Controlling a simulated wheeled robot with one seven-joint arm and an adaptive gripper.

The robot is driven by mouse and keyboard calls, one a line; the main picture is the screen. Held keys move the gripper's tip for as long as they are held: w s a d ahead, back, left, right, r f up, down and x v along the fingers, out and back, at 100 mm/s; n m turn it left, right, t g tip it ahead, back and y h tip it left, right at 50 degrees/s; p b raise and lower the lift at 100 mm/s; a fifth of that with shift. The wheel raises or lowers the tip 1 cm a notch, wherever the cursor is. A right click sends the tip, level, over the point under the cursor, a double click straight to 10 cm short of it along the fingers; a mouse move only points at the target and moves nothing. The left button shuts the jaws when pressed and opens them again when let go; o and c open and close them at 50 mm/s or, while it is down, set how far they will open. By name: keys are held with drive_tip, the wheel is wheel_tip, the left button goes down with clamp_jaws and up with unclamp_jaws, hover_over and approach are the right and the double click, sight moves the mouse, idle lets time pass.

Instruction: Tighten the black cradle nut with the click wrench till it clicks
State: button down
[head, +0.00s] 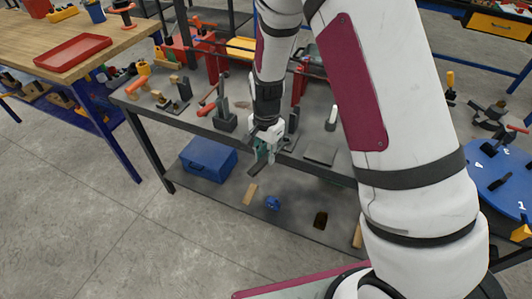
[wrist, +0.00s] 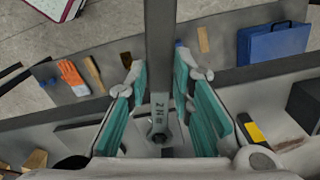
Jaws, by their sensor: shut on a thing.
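My gripper (head: 264,146) is over the front edge of the grey workbench, pointing down. In the wrist view its teal-padded fingers (wrist: 162,80) stand on either side of the grey click wrench (wrist: 160,50), and it is shut on the wrench. The wrench's long bar runs away from me to the top edge, and a ring-like end with markings lies close to the palm. Dark upright stands (head: 225,117) are on the bench beside the gripper. I cannot make out the black cradle nut in either view.
A blue toolbox (head: 208,159) and a small blue object (head: 272,203) lie on the lower shelf. A wooden table with a red tray (head: 73,53) stands at the left. A round blue plate (head: 503,180) is at the right. The floor at the left is clear.

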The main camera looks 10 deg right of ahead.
drive_tip(key=shift+r, duration=0.15)
drive_tip(key=shift+r+p, duration=1.25)
drive_tip(key=shift+r, duration=1.2)
